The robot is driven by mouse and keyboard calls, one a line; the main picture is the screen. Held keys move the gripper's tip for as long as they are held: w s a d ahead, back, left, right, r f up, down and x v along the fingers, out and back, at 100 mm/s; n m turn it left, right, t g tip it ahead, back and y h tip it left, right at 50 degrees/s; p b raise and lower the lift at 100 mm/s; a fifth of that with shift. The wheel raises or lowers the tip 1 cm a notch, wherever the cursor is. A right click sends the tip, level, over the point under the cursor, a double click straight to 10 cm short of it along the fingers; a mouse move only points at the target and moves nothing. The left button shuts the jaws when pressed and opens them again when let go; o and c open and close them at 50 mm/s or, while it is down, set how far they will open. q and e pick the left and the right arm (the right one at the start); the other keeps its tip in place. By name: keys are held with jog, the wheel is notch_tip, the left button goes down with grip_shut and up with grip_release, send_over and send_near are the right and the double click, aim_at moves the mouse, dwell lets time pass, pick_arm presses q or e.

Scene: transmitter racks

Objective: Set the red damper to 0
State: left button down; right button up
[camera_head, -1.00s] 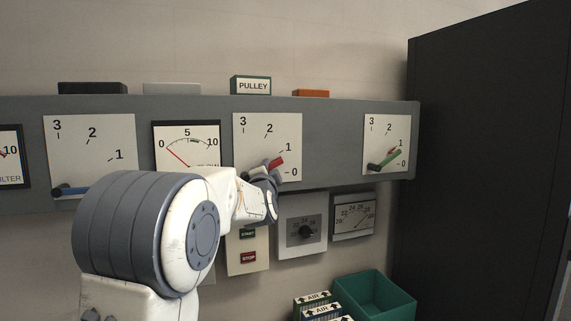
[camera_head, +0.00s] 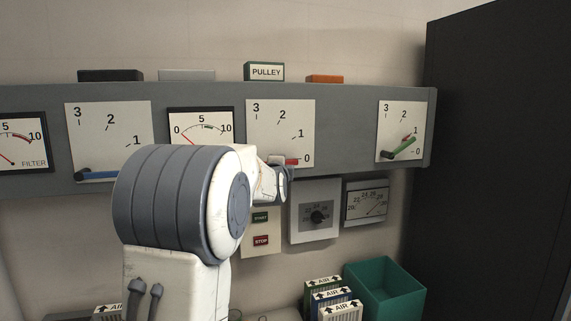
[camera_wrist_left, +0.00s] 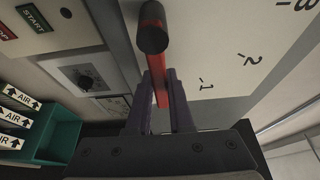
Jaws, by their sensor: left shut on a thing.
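The red damper's handle (camera_head: 292,161) is on a white scale plate (camera_head: 284,122) marked 3, 2, 1, 0. The tip lies about level and points at the 0 mark. Its pivot end is hidden behind my arm in the head view. My left gripper (camera_wrist_left: 160,88) is shut on the handle. In the head view my left gripper (camera_head: 280,175) is at the plate's lower edge, mostly hidden by its arm. My right gripper is not in view.
Below are a start/stop box (camera_head: 261,225), a knob panel (camera_head: 316,212), a green bin (camera_head: 385,295) and AIR boxes (camera_head: 330,295). A dark cabinet (camera_head: 500,150) stands right.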

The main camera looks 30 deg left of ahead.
pick_arm(q)
jog(key=shift+f, duration=0.1)
jog(key=c, duration=0.8)
grip_release()
jog(key=b+v, duration=0.4)
jog(key=v, duration=0.6)
jog(key=shift+s+d+b, duration=0.2)
jog(key=shift+b, duration=0.2)
